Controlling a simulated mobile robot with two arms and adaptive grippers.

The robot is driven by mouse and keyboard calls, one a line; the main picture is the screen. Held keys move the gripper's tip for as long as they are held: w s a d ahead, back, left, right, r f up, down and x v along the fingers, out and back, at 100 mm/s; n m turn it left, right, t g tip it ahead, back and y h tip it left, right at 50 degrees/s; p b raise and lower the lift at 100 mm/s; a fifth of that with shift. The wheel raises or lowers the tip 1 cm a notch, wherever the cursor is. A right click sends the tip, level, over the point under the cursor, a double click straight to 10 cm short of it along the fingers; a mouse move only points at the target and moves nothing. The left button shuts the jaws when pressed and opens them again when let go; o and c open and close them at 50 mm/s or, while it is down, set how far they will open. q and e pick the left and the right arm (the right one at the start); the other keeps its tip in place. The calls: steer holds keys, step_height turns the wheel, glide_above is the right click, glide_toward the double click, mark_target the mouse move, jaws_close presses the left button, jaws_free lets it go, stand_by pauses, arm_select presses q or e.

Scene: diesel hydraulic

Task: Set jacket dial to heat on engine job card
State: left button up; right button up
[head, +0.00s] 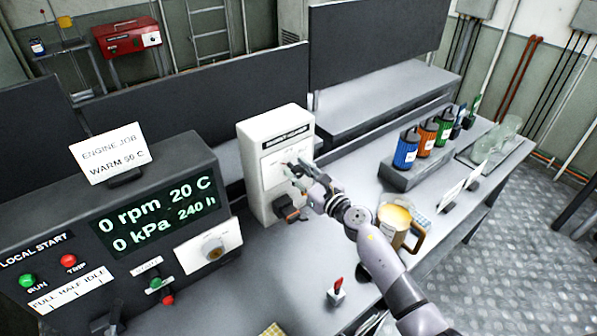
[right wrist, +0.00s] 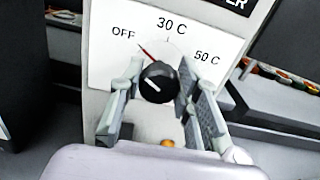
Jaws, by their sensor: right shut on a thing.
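The job card (head: 113,153) stands on the dark console and reads "ENGINE JOB WARM 50 C". The white jacket heater box (head: 259,130) stands right of the console. Its black dial (right wrist: 157,82) shows in the right wrist view, with OFF, 30 C and 50 C printed on the white plate (right wrist: 107,62). A red pointer above the dial slants up and left, between OFF and 30 C and nearer OFF. My right gripper (head: 299,171) is at the box's front, its fingers shut on the dial from both sides; in the head view it hides the dial. My left gripper is not in view.
The console display (head: 155,215) reads 0 rpm, 20 C, 0 kPa, 240 h. A mug (head: 396,225) stands close beside my right arm. Blue, orange and green bottles (head: 405,150) stand at the back right. A small red-topped switch (head: 337,291) is on the bench front.

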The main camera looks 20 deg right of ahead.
steer(key=m+p, duration=0.1)
steer(key=m, duration=0.4)
steer(key=shift+m+p, duration=0.3)
steer(key=shift+m, duration=0.1)
steer(key=m+p, duration=0.1)
steer(key=m, duration=0.5)
steer(key=shift+d+f, duration=0.1)
steer(key=shift+d, duration=0.05)
steer(key=m+p, duration=0.1)
steer(key=m, duration=0.5)
steer(key=shift+f+m, duration=0.1)
steer(key=shift+m, duration=0.2)
steer(key=m+p, duration=0.1)
steer(key=m, duration=0.4)
steer(key=shift+f, duration=0.1)
steer(key=shift+m, duration=0.4)
steer(key=o, duration=1.2)
